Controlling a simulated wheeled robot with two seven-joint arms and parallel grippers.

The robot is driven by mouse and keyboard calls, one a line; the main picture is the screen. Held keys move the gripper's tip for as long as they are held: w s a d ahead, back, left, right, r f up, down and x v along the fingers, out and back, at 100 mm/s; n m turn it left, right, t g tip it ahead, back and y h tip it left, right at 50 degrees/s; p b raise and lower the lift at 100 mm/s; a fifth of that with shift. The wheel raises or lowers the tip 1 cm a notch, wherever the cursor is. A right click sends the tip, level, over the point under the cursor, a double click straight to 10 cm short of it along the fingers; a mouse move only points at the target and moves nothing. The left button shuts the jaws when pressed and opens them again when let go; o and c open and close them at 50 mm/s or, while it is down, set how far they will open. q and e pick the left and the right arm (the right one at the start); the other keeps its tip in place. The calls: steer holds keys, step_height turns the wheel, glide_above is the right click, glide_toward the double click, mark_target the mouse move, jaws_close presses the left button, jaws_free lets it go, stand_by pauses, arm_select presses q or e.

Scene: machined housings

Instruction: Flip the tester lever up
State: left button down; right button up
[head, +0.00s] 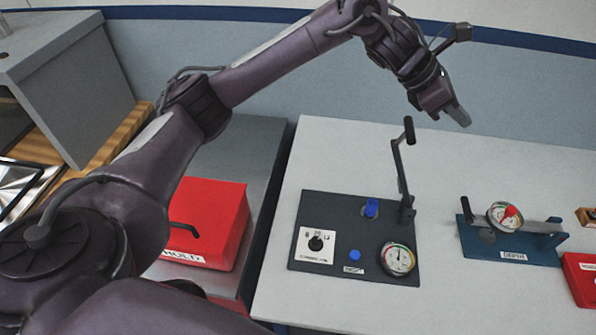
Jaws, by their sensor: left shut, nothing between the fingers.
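The tester (325,212) is a dark panel on the white table, with a rotary knob, blue parts and a dial gauge (398,259). Its lever (402,172) is a dark bar at the panel's right rear, standing up, with a black grip (409,130) at the top. My left gripper (462,118) is shut and empty. In the picture it is up and to the right of the lever grip, apart from it. My right gripper is not in view.
A blue depth gauge fixture (515,243) with a dial stands right of the tester. A red box (580,280) is at the right edge. A red case (212,215) lies on a grey surface at left. The white table (490,165) is clear behind the fixtures.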

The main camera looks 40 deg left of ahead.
arm_select(q)
steer(key=shift+w+d+f, duration=0.1)
steer(key=shift+d, duration=0.05)
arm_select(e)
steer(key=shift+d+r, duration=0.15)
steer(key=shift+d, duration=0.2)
arm_select(q)
steer(key=shift+d, duration=0.1)
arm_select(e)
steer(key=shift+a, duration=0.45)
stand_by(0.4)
